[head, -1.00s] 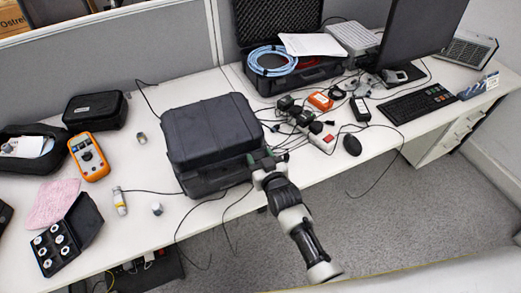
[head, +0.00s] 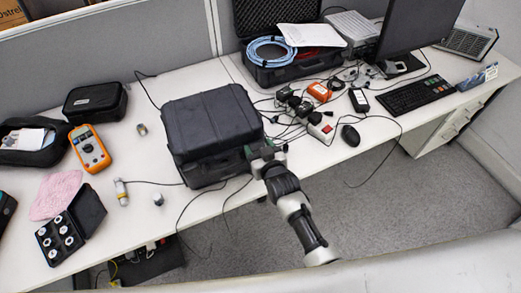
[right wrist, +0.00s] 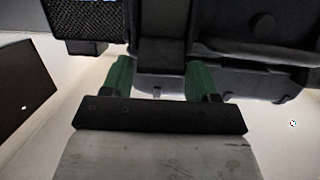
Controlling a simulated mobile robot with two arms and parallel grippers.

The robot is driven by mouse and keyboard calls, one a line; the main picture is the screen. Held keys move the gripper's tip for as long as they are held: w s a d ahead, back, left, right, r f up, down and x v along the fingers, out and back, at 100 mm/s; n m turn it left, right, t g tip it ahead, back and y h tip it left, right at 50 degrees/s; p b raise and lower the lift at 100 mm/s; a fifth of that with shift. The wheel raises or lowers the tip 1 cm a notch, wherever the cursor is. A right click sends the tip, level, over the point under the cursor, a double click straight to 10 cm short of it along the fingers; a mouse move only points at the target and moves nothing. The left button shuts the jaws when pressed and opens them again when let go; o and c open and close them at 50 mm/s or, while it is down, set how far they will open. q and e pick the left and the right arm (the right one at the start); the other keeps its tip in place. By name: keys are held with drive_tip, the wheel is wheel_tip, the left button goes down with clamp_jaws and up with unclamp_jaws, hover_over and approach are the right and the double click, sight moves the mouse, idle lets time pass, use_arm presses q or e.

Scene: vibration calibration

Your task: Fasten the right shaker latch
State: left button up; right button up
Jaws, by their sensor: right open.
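The black shaker case (head: 208,122) stands on the white desk with its lid down. My right gripper (head: 264,153) is at the case's right front side. In the right wrist view my right gripper (right wrist: 160,80) is open, with one green finger on each side of a black latch (right wrist: 161,52). The latch lies between the fingers against the case's dark side. I cannot tell whether the fingers touch it or whether it is fastened. My left gripper is not in view.
An orange multimeter (head: 90,148), a black pouch (head: 95,102) and a box of round parts (head: 60,240) lie to the left.

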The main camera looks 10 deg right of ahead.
drive_tip(key=b+v, duration=0.1)
drive_tip(key=v, duration=0.9)
drive_tip(key=shift+s, duration=0.4)
drive_tip(key=shift+o, duration=0.3)
drive_tip(key=shift+o, duration=1.1)
drive_tip(key=shift+d+f+b, duration=0.1)
drive_tip(key=shift+f+b, duration=0.15)
drive_tip(key=shift+b, duration=0.15)
drive_tip(key=w+a+f+t+b, duration=0.2)
drive_tip(key=w, duration=0.7)
drive_tip(key=shift+a+f+t+y, duration=0.3)
drive_tip(key=shift+a+y, duration=0.05)
drive_tip(key=shift+y, duration=0.05)
